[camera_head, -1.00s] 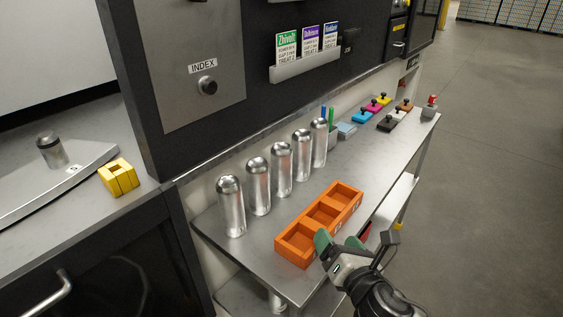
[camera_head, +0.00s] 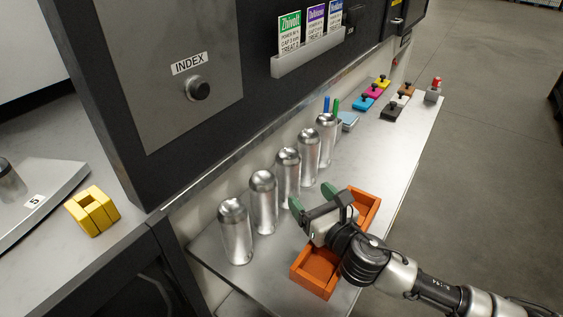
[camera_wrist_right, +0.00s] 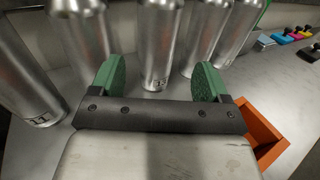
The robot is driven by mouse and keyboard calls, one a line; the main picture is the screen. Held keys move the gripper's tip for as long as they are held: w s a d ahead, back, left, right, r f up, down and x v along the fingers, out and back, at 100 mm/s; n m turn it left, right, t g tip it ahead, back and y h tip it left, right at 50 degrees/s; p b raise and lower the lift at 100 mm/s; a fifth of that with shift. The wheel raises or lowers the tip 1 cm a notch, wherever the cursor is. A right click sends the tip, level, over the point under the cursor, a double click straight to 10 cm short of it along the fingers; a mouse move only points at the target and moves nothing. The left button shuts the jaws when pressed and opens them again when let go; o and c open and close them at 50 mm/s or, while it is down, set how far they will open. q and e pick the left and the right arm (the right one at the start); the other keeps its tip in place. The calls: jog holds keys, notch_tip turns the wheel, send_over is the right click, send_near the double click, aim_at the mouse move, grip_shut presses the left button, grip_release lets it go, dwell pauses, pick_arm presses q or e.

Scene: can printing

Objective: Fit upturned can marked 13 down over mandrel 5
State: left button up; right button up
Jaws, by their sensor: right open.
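Several upturned metal cans with domed tops stand in a row on the steel side table, among them the nearest (camera_head: 236,238) and the middle can (camera_head: 288,178). My right gripper (camera_head: 312,197) is open and empty beside the row. In the right wrist view its green fingers point at the middle can (camera_wrist_right: 160,40), which stands beyond and between them. The domed mandrel (camera_head: 10,183) by the plate marked 5 (camera_head: 35,201) is cut by the left edge. My left gripper is out of view.
An orange compartment tray (camera_head: 316,268) lies under my right arm. A yellow block (camera_head: 92,211) sits on the left counter. A pen holder and several coloured pads stand at the table's far end. The dark machine panel (camera_head: 125,130) rises behind the cans.

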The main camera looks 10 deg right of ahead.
aim_at(295, 178)
jog(key=x, duration=0.4)
jog(key=shift+w+a+r+p, duration=0.1)
jog(key=shift+r+p, duration=0.05)
jog(key=shift+p, duration=0.15)
jog(key=shift+p+x, duration=0.5)
jog(key=shift+x, duration=2.25)
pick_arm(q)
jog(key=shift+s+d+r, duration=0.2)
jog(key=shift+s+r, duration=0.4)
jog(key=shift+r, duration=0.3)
pick_arm(e)
jog(key=shift+a, duration=0.1)
jog(key=c, duration=0.6)
